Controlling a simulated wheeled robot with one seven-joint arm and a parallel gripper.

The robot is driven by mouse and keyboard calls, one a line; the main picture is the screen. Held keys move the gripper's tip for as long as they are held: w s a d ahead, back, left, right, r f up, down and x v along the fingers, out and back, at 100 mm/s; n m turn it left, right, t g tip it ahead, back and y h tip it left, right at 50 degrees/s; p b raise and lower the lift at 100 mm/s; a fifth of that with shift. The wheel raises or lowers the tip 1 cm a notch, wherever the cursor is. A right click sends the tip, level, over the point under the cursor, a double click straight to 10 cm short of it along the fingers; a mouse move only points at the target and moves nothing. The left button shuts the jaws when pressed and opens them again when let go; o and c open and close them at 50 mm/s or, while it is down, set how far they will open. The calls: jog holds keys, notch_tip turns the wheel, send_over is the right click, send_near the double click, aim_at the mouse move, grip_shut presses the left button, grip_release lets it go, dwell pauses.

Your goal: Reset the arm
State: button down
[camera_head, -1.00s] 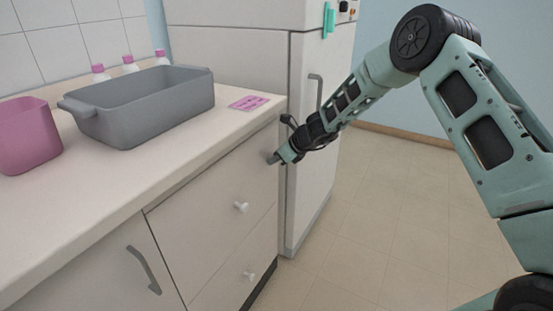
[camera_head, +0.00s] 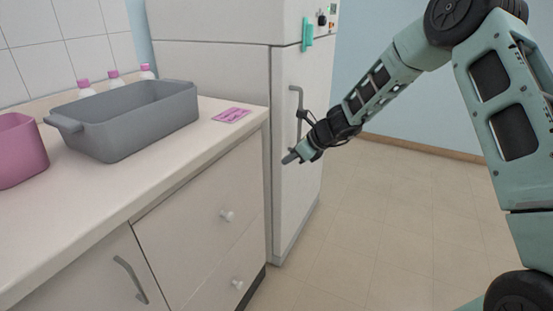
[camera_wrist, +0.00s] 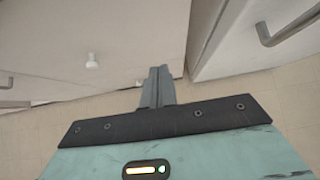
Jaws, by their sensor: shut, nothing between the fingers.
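My gripper (camera_head: 291,158) is at the end of my arm, in the air in front of the tall white cabinet (camera_head: 297,175) and right of the counter's end. In the wrist view my gripper (camera_wrist: 156,88) shows its two fingers together with nothing between them. It appears apart from the cabinet and the drawers.
The counter (camera_head: 150,185) bears a grey basin (camera_head: 130,135), a pink container (camera_head: 20,150), several pink-capped bottles (camera_head: 116,79) and a pink item (camera_head: 231,115). Drawer knobs (camera_head: 227,215) and a cabinet handle (camera_head: 298,110) stick out. Open floor (camera_head: 400,220) lies to the right.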

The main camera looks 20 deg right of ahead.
jog(key=s+a+r+n+g, duration=0.35)
jog(key=s+a+n, duration=0.55)
jog(key=s, duration=0.3)
jog(key=s+a+r+n+g, duration=0.2)
jog(key=s+a+r+n, duration=0.3)
jog(key=s+a+n, duration=0.5)
jog(key=s+d+n+h, duration=0.3)
jog(key=s+n, duration=0.5)
jog(key=s, duration=0.3)
jog(key=s+d+n+h, duration=0.35)
jog(key=s+n, duration=0.35)
jog(key=s, duration=0.4)
notch_tip(320, 180, up, 15)
jog(key=p, duration=1.4)
jog(key=shift+s+d+n+g+y, duration=0.15)
jog(key=shift+d+n+g+y, duration=0.1)
jog(key=shift+n+g+y, duration=0.15)
jog(key=shift+r, duration=0.1)
